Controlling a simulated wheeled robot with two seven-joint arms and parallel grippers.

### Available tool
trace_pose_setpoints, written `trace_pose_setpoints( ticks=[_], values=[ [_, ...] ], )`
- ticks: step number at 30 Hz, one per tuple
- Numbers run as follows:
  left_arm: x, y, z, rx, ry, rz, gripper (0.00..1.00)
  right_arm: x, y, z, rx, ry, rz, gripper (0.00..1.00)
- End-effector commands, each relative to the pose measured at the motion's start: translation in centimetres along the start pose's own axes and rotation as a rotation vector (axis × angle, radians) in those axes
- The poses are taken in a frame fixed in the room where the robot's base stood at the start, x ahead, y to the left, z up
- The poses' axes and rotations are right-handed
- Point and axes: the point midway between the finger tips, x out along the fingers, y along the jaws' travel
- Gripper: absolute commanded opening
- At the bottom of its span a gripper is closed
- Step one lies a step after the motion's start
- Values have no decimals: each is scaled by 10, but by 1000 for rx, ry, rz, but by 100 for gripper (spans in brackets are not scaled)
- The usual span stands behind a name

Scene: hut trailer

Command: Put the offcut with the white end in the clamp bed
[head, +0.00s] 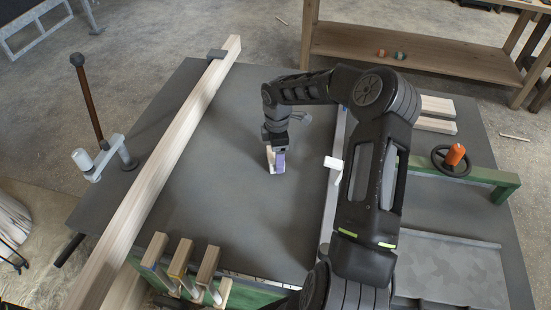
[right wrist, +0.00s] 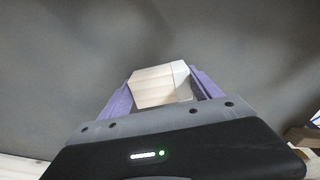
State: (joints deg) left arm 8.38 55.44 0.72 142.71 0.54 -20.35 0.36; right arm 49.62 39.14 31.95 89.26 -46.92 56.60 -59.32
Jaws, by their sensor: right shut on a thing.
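My right gripper (head: 277,164) is shut on a small pale wood offcut (head: 270,158) over the dark tabletop, left of my right arm. In the right wrist view the offcut (right wrist: 158,86) sits between the purple fingers (right wrist: 160,93), with its whitish end face towards the right finger. I cannot tell whether the offcut touches the tabletop. A green clamp frame (head: 498,180) with a dark handwheel (head: 440,161) and orange knob stands at the right of the table, beyond my arm. My arm hides part of the area beside it. My left gripper is not in view.
A long wood beam (head: 165,165) lies diagonally across the left of the dark table (head: 235,200). Several short wood blocks (head: 180,257) stand at the front edge. Two pale boards (head: 436,106) lie behind the handwheel. A white-topped lever (head: 333,163) is beside my arm.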

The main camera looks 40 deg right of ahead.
Motion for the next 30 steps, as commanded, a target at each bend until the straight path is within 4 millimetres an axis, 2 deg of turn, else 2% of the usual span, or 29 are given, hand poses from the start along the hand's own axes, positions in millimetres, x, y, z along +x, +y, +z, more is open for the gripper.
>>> trace_pose_setpoints(
  ticks=[1, 6, 14, 17, 27, 30],
  values=[
    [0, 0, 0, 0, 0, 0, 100, 0, 0, 0, 0, 0, 0, 38],
    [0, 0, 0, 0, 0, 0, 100, 0, 0, 0, 0, 0, 0, 25],
    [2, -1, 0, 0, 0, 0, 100, -6, 1, 0, 0, 0, 3, 25],
    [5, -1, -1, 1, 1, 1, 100, -17, 1, 0, 0, -1, 4, 25],
    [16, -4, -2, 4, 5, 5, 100, -80, 1, 0, 0, -1, 4, 25],
    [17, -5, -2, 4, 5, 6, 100, -93, 1, 0, 0, 0, 2, 25]
  ],
)
